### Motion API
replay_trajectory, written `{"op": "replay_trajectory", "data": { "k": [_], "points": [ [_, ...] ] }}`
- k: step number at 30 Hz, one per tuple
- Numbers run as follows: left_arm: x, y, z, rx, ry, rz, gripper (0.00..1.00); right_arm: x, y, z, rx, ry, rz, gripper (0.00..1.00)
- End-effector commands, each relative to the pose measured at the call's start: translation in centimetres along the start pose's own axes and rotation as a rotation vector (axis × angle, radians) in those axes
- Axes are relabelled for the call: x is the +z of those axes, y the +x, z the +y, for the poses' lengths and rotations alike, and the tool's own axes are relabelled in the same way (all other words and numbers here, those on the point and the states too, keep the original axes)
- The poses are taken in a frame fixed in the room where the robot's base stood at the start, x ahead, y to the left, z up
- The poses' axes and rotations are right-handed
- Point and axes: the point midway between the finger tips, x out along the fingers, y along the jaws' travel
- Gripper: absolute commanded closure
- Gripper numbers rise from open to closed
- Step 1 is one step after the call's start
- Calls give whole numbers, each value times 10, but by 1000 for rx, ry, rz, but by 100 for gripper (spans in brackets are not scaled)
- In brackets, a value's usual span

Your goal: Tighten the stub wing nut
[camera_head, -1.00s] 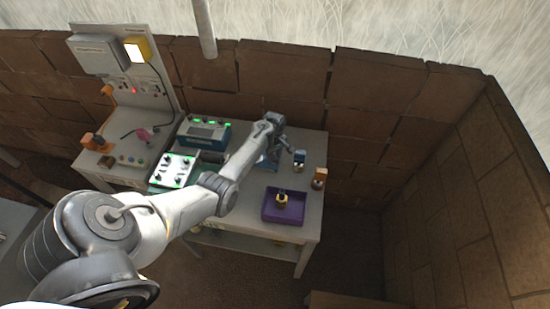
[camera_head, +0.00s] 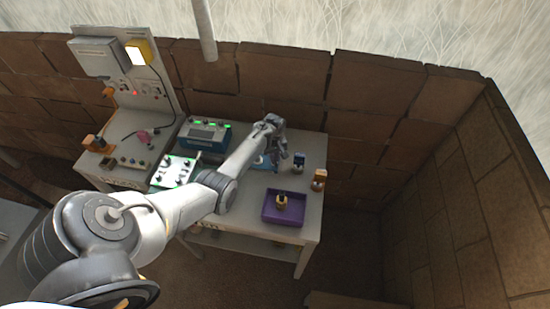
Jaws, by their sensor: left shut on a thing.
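My left arm reaches from the lower left across the workbench. My left gripper (camera_head: 283,152) is at the back of the bench's right part, its fingers pointing down and a little right. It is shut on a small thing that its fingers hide. A blue part (camera_head: 262,163) shows just left of and below the gripper, partly covered by my arm. I cannot make out the wing nut or its stub at this size. My right gripper is not in view.
A purple tray (camera_head: 269,213) holding a yellow and black piece (camera_head: 282,201) is near the front right edge. A small blue-topped piece (camera_head: 299,160) and an orange block (camera_head: 320,176) stand right of the gripper. A teal instrument box (camera_head: 204,136) is at the back left.

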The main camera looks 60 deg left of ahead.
Motion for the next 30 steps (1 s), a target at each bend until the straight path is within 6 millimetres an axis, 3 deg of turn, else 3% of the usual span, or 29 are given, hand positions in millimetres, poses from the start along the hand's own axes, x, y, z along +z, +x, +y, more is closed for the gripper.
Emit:
{"op": "replay_trajectory", "data": {
  "k": [9,21,26,30],
  "points": [
    [-2,-2,-1,-2,748,0,100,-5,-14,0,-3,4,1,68],
    [-2,3,-1,-2,1766,0,100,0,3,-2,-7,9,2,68],
    [-2,2,0,-1,2043,1,100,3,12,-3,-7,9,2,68],
    [0,0,0,2,2023,1,100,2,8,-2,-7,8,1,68]
  ]
}}
